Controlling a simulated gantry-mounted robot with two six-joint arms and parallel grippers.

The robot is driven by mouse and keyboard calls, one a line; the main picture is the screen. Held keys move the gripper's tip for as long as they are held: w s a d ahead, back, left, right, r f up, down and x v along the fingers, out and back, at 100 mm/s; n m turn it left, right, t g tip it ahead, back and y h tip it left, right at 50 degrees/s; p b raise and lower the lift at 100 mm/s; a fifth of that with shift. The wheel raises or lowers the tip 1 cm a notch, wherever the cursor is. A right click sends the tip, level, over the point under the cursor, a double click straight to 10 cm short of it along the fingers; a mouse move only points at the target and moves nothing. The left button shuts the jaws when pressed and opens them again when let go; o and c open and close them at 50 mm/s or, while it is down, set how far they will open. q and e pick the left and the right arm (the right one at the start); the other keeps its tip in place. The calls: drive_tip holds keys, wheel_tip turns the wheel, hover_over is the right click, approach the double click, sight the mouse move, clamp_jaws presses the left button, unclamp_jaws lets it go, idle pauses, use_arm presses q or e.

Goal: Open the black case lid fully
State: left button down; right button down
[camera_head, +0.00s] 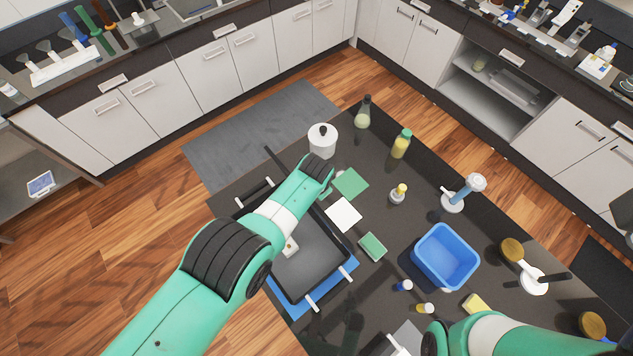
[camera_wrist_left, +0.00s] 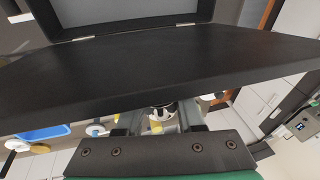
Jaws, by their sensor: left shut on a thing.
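The black case (camera_head: 318,262) lies open on the table in the head view, a shallow dark tray with light fittings along its edges. My left gripper (camera_head: 326,190) is beyond the case, and my left arm crosses over it. In the left wrist view the black lid (camera_wrist_left: 160,72) spans the picture as a raised panel. Two light hinges show between it and the grey panel above. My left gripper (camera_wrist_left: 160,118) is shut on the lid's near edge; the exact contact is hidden. In the head view my arm hides most of the lid, so its angle is unclear. My right gripper is out of view.
A white pot (camera_head: 322,143) stands close behind my left gripper. A green pad (camera_head: 350,183), a white pad (camera_head: 344,214) and a green sponge (camera_head: 373,246) lie right of the case. Bottles and a blue bin (camera_head: 446,256) stand further right. A blue sheet (camera_head: 345,285) is under the case.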

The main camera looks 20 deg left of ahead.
use_arm(q)
drive_tip(key=shift+r, duration=0.1)
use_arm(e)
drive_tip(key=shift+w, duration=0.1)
use_arm(q)
drive_tip(key=c, duration=0.5)
unclamp_jaws()
